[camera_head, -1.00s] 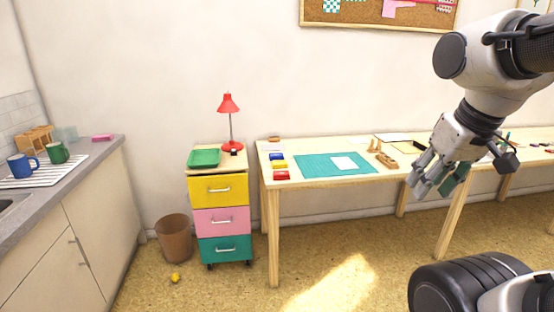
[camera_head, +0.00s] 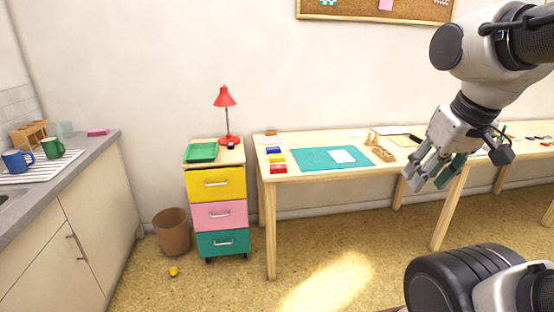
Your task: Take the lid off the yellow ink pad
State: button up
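The yellow ink pad (camera_head: 276,158) lies near the left end of the wooden table, between a blue pad (camera_head: 273,150) behind it and a red pad (camera_head: 278,169) in front. It is small here, and I cannot make out its lid apart from its base. My gripper (camera_head: 427,178) hangs at the right, well away from the pads and in front of the table's right part. Its fingers are spread apart with nothing seen between them.
A teal mat (camera_head: 318,162) with a white sheet (camera_head: 342,156) lies right of the pads. A drawer unit (camera_head: 217,184) with a green tray (camera_head: 201,151) and red lamp (camera_head: 225,98) stands left of the table.

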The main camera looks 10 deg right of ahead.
aim_at(279, 156)
jog(key=i+j, duration=0.3)
jog(key=i, duration=0.2)
jog(key=i+j, duration=0.25)
jog(key=i, duration=0.25)
jog(key=i+j, duration=0.3)
jog(key=i, duration=0.25)
jog(key=i+j, duration=0.25)
jog(key=i, duration=0.25)
jog(key=z, duration=0.05)
